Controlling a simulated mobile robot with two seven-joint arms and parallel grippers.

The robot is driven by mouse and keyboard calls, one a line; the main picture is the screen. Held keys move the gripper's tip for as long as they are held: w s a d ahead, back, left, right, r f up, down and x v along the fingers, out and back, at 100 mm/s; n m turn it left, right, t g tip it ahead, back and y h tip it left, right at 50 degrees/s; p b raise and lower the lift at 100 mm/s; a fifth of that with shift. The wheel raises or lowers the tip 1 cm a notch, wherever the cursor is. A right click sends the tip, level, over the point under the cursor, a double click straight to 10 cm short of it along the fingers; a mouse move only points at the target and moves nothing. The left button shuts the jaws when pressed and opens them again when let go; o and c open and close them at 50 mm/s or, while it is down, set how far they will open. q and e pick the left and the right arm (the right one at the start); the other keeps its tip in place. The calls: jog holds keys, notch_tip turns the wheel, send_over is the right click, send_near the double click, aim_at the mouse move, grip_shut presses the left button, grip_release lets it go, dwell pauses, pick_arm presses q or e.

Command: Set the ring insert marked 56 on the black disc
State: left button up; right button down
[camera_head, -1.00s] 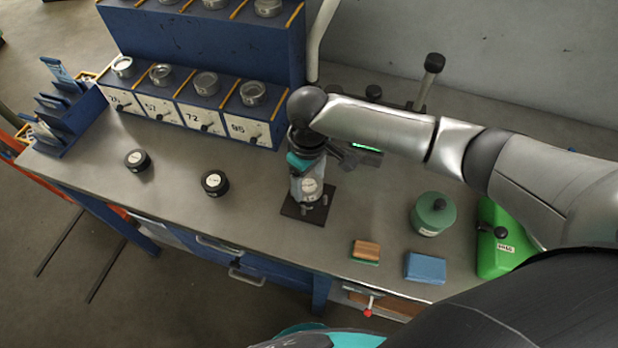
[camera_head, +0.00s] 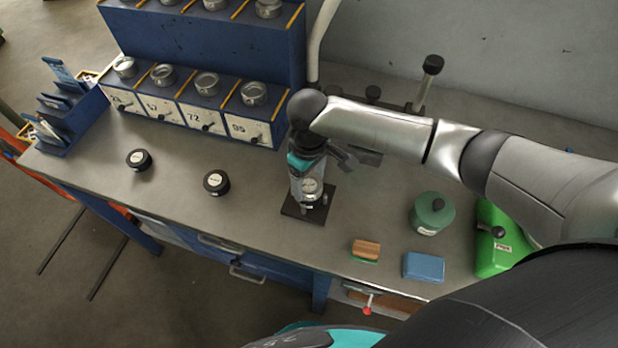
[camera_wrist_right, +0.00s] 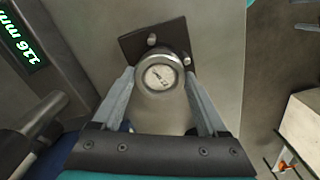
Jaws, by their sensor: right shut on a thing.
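My right gripper (camera_head: 310,190) points down over a dark square plate (camera_head: 290,209) with small upright pins. In the right wrist view the gripper (camera_wrist_right: 160,84) is shut on a silver ring insert (camera_wrist_right: 160,56) with a pale round face, one finger at each side. Its marking is too small to read surely. The ring insert also shows in the head view (camera_head: 311,185). It is over or at the plate; I cannot tell whether it touches. Two black discs with pale labels, a left one (camera_head: 139,159) and a right one (camera_head: 216,182), lie apart on the bench. My left gripper is not in view.
A blue rack (camera_head: 205,45) holds several silver rings above numbered cards. A green lidded pot (camera_head: 432,213), a blue block (camera_head: 424,267), a wood-topped brush (camera_head: 366,250) and a green box (camera_head: 490,240) stand at right. The bench between discs and plate is clear.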

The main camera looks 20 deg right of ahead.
aim_at(309, 184)
jog(key=shift+f, duration=0.55)
jog(key=shift+c, duration=1.3)
grip_release()
jog(key=shift+o, duration=0.4)
notch_tip(309, 184, up, 9)
jog(key=p, duration=0.9)
jog(key=shift+f, duration=0.2)
jog(key=shift+r, duration=0.15)
notch_tip(309, 184, up, 2)
jog(key=shift+r, duration=0.1)
